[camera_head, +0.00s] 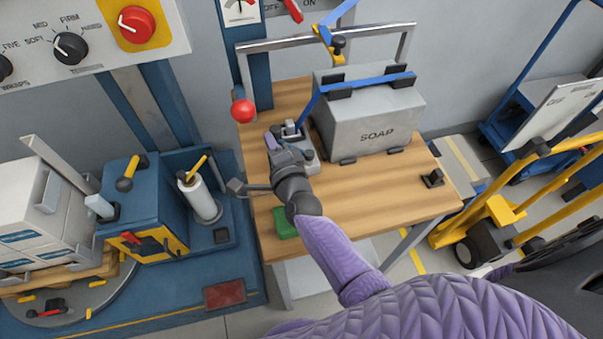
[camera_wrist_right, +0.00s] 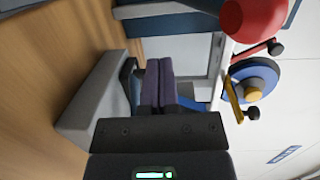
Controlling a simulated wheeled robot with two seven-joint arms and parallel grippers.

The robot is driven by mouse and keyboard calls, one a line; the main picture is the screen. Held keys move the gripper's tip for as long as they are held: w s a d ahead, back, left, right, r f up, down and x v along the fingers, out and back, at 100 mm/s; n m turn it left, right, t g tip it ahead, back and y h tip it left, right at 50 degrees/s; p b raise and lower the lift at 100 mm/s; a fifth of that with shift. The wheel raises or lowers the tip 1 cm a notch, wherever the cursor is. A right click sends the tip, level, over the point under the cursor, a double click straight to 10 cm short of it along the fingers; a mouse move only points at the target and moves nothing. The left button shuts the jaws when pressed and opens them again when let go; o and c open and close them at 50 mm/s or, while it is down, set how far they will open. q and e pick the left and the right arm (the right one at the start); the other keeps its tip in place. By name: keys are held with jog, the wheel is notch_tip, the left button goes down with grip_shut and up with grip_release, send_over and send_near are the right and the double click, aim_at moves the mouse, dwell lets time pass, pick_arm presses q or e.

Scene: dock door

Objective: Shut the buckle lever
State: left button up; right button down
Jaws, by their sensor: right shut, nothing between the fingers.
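The buckle (camera_head: 290,130) sits on a grey block (camera_head: 306,152) on the wooden bench, beside the box marked SOAP (camera_head: 372,112). A blue strap (camera_head: 312,103) runs from the box down to it. My right gripper (camera_head: 271,139) is at the left side of the buckle, fingers together and empty. In the right wrist view the purple fingers (camera_wrist_right: 158,82) are closed beside the grey block (camera_wrist_right: 92,100), and they hide most of the buckle. I cannot tell the lever's angle or whether the fingers touch it. My left gripper is not in view.
A red ball knob (camera_head: 243,111) stands at the bench's left edge, close to my right gripper. A metal rail (camera_head: 290,42) spans the back. The front right of the wooden bench (camera_head: 385,192) is mostly clear, with a small black bracket (camera_head: 433,178).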

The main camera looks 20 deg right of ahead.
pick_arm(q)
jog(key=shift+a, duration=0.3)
pick_arm(e)
jog(key=shift+s, duration=0.1)
jog(key=s, duration=0.3)
jog(key=s+p, duration=0.1)
jog(key=s, duration=0.2)
jog(key=s+p, duration=0.1)
jog(key=s, duration=0.2)
jog(key=shift+d+r, duration=0.1)
jog(key=shift+r, duration=0.2)
jog(key=shift+s, duration=0.3)
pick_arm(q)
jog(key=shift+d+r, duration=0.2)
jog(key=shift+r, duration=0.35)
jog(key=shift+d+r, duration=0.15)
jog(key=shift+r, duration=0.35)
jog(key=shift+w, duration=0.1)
